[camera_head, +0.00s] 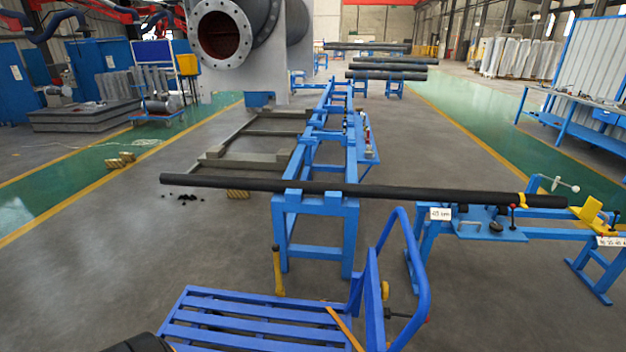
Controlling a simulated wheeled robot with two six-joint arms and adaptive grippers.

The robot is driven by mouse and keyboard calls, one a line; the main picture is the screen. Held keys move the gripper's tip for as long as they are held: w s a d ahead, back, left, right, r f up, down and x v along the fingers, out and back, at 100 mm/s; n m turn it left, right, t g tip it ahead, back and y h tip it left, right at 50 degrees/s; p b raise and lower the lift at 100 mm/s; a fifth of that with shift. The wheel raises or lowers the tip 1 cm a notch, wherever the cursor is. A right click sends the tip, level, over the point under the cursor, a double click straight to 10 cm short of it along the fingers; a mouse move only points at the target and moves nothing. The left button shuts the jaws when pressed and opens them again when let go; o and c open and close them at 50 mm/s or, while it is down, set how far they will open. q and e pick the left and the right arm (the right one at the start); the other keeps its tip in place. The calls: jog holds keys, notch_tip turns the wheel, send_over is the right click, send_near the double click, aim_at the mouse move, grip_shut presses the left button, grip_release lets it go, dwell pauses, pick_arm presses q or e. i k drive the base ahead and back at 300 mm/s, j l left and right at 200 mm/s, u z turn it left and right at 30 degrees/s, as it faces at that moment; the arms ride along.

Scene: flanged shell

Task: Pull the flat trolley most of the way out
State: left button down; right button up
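The flat trolley (245,318) is blue, with a slatted deck, at the bottom centre. Its lower part is cut off by the picture's edge. Its blue push handle (425,285) rises at the deck's right end. An orange-yellow bar (345,328) slants across the deck near the handle. The deck stands just in front of the blue stand's near legs; I cannot tell whether they touch. A dark rounded shape (140,343) at the bottom edge is too cropped to identify. Neither of my grippers can be made out.
A long black pipe (400,192) lies across the blue stand (315,205) and the right-hand blue bench (470,228). A yellow-handled tool (278,272) stands behind the deck. A flanged shell (228,35) is at the back. Grey floor left of the trolley is clear.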

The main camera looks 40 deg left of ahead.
aim_at(209, 314)
jog(key=u, duration=1.6)
jog(key=l, duration=0.35)
